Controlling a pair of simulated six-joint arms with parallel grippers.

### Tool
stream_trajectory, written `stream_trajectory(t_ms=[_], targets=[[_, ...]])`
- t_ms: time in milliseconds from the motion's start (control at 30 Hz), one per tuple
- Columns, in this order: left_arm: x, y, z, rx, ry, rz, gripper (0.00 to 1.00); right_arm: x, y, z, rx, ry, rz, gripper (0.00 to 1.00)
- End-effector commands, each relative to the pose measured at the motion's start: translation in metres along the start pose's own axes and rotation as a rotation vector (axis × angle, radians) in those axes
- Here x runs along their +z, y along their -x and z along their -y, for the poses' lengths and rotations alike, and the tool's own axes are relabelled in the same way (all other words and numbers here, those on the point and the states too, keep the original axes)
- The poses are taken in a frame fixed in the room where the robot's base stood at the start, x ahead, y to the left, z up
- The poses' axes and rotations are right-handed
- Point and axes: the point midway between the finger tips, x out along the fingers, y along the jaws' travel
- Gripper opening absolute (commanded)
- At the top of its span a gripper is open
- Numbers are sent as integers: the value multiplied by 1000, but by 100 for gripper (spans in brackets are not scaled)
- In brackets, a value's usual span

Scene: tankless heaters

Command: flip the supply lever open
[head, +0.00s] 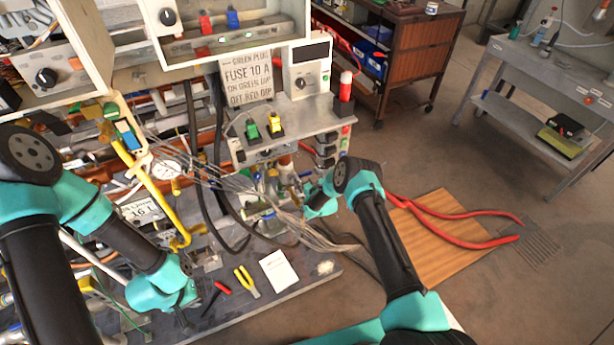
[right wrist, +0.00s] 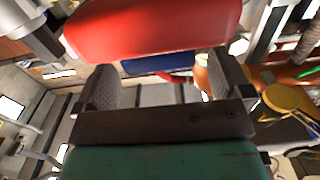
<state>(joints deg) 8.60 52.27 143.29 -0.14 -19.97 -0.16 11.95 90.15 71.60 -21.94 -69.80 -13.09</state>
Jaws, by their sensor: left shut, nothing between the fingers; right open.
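My right gripper (right wrist: 163,88) is open in the right wrist view, its two dark fingers apart. A red handle-like piece (right wrist: 150,27) fills the top of that view, close to the fingers, and I cannot tell whether they touch. A blue piece (right wrist: 150,64) shows behind it, between the fingers. I cannot tell which piece is the supply lever. In the head view, my right wrist (head: 322,201) reaches to the pipework under the grey shelf; its fingertips are hard to make out. My left gripper (head: 184,321) is shut and empty, low over the bench at the left.
Thin cables (head: 245,190) run across the pipework near my right wrist. Red-handled pliers (head: 217,292), yellow pliers (head: 247,282) and a white card (head: 279,271) lie on the bench. A yellow pipe (head: 160,200) stands at the left.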

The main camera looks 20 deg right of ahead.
Motion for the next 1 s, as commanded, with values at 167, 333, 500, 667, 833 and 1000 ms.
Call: stream_trajectory(t_ms=[167, 333, 500, 667, 833, 1000], targets=[[0, 0, 0, 0, 0, 0, 0, 0, 0, 0, 0, 0, 0, 90], [0, 0, 0, 0, 0, 0, 0, 0, 0, 0, 0, 0, -1, 74], [0, 0, 0, 0, 0, 0, 0, 0, 0, 0, 0, 0, -1, 58], [0, 0, 0, 0, 0, 0, 0, 0, 0, 0, 0, 0, -1, 42], [0, 0, 0, 0, 0, 0, 0, 0, 0, 0, 0, 0, -1, 28], [0, 0, 0, 0, 0, 0, 0, -1, 1, -2, 2, 7, -1, 28]])
